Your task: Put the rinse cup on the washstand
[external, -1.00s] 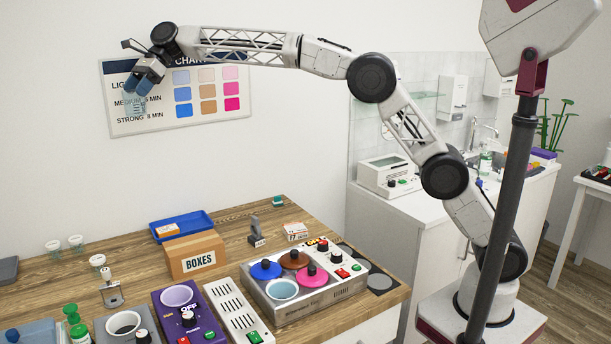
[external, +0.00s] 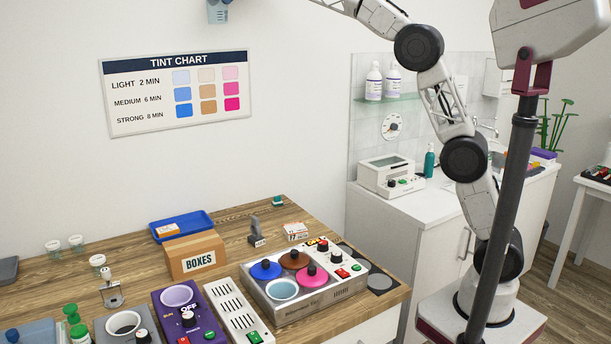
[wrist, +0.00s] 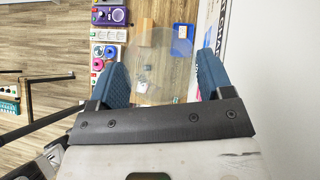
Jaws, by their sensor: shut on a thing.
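My gripper (external: 220,3) is at the top edge of the external view, mostly cut off, high in front of the wall. It is shut on a clear, bluish see-through cup (external: 217,14), apparently the rinse cup, held well above the wooden table. In the wrist view the cup (wrist: 150,58) shows faintly between the two blue fingers of the gripper (wrist: 163,66), with the table below seen through it. The washstand (external: 405,202) is the white counter at the right, with a tap and sink partly hidden behind my arm.
On the washstand stand a white device (external: 391,177) and a teal bottle (external: 429,161). A glass shelf (external: 385,100) with white bottles hangs above. The wooden table (external: 280,220) holds a boxes carton (external: 196,256), a blue tray (external: 181,224) and a heater with coloured lids.

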